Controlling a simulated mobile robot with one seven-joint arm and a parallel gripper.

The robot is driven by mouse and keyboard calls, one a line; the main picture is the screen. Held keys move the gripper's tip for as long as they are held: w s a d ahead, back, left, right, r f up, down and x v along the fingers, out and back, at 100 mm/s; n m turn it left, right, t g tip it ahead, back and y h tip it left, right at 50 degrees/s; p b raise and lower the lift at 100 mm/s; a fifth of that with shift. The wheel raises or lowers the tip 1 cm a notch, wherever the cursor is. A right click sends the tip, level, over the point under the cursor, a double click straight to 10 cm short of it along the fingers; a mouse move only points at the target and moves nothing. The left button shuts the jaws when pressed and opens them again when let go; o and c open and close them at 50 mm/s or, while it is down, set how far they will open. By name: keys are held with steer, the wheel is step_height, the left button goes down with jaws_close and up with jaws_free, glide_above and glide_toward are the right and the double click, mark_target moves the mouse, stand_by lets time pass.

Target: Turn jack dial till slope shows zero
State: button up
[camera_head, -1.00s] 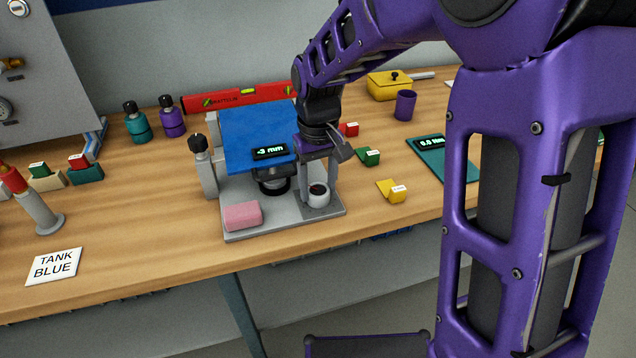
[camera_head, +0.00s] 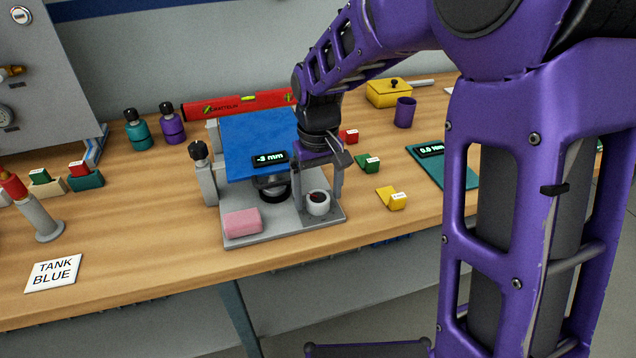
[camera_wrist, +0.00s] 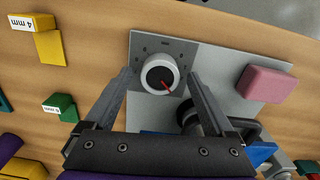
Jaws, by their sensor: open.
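The jack dial (camera_wrist: 160,74) is a round white knob with a dark top and a red pointer, on the grey base plate (camera_head: 240,236); in the head view the dial (camera_head: 318,204) sits at the plate's right end. The slope display (camera_head: 270,159) on the blue tilted plate (camera_head: 250,133) reads -3 mm. My gripper (camera_wrist: 160,84) is open and points down over the dial. Its fingers lie on either side of the dial in the wrist view; contact cannot be told. In the head view my gripper (camera_head: 320,180) partly hides the plate's right side.
A pink block (camera_head: 243,222) lies on the base plate. Yellow (camera_head: 391,198), green (camera_head: 368,163) and red (camera_head: 349,136) labelled blocks stand on the bench to the right. A red level (camera_head: 235,104) lies behind. A teal board (camera_head: 448,172) with a display is farther right.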

mark_target(319, 197)
step_height(319, 197, up, 17)
steer(key=p, duration=0.3)
steer(key=shift+r, duration=0.2)
steer(key=shift+d, duration=0.1)
